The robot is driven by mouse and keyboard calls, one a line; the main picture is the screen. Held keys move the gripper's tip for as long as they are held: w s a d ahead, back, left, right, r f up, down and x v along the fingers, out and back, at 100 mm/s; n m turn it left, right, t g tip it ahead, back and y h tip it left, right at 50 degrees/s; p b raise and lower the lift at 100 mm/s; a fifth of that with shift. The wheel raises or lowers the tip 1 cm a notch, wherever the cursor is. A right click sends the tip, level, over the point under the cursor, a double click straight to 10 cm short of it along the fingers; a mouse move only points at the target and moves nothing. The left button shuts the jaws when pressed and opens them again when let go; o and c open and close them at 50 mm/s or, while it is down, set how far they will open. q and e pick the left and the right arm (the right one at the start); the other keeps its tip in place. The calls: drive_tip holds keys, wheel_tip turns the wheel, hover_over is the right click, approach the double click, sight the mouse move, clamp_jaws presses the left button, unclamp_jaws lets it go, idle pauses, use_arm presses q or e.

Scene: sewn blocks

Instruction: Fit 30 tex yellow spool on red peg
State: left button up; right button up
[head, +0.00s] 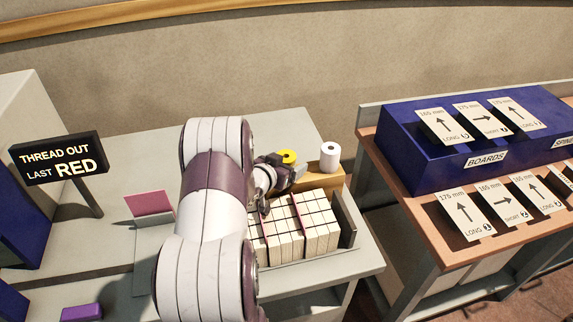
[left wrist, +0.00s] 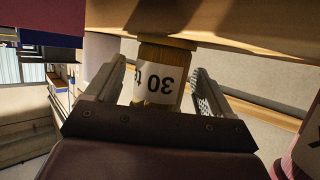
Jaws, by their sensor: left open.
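The yellow spool (head: 287,156) stands at the wooden rack in the head view, partly hidden by my left gripper (head: 280,172). In the left wrist view the spool's white label (left wrist: 158,84) reads "30" and a cut-off letter, upside down. There the spool sits between the two fingers of my left gripper (left wrist: 157,78), which are open with a gap on each side. I cannot make out a red peg in either view. My right gripper is not in view.
A white spool (head: 330,154) stands on the wooden rack (head: 325,182), right of the yellow one. Bundled pale blocks (head: 309,232) lie in front. A sign (head: 64,164) reads "THREAD OUT LAST RED". A boards rack (head: 480,140) stands at right. A purple block (head: 80,313) lies at front left.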

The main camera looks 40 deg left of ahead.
use_arm(q)
drive_tip(key=shift+s, duration=0.1)
drive_tip(key=c, duration=1.1)
drive_tip(key=shift+o, duration=0.2)
